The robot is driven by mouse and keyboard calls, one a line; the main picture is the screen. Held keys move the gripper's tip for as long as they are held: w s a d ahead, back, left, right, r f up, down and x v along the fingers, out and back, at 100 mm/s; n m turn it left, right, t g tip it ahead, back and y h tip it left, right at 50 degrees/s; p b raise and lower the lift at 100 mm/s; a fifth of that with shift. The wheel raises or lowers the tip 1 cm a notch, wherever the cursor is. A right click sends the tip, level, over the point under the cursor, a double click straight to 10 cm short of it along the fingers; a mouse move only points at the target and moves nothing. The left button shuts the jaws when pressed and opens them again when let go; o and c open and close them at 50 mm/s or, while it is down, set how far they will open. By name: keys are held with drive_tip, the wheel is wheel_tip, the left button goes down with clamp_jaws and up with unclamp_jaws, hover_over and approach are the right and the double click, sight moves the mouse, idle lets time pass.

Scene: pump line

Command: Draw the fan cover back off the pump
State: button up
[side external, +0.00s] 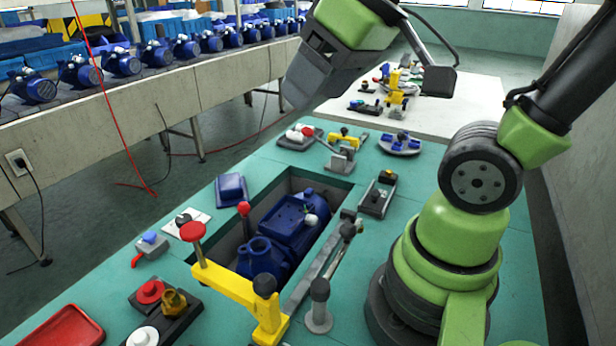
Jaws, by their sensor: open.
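A blue pump (292,228) lies in the rectangular recess of the green bench, with its round flanged opening toward the camera and its motor body behind. I cannot clearly tell the fan cover apart from the motor body; the motor's far end is partly in the shade of the recess wall. My gripper (298,96) is raised at the top middle, above and behind the pump and clear of it. It is open, with nothing seen in it; its fingers are seen edge-on.
A yellow clamp (232,288) with a red knob crosses the near end of the recess. A blue box-shaped part (231,188) sits left of it. A grey lever fixture (341,155) stands behind, a metal bar (325,262) runs along the right. A red tray (62,328) lies front left.

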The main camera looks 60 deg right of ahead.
drive_tip(key=w+d+f+n+g+h, duration=0.1)
drive_tip(key=w+d+f+n+g, duration=0.1)
drive_tip(key=w+d+f+n, duration=0.35)
drive_tip(key=n+g, duration=0.4)
drive_tip(key=n, duration=0.9)
hover_over(309, 191)
wheel_tip(309, 191, down, 18)
drive_tip(key=shift+w+r, duration=0.1)
drive_tip(key=shift+r, duration=0.1)
drive_tip(key=shift+f+n, duration=0.25)
drive_tip(key=shift+f, duration=2.55)
drive_tip(key=shift+f, duration=0.2)
drive_tip(key=shift+f, duration=0.7)
drive_tip(key=shift+c, duration=0.2)
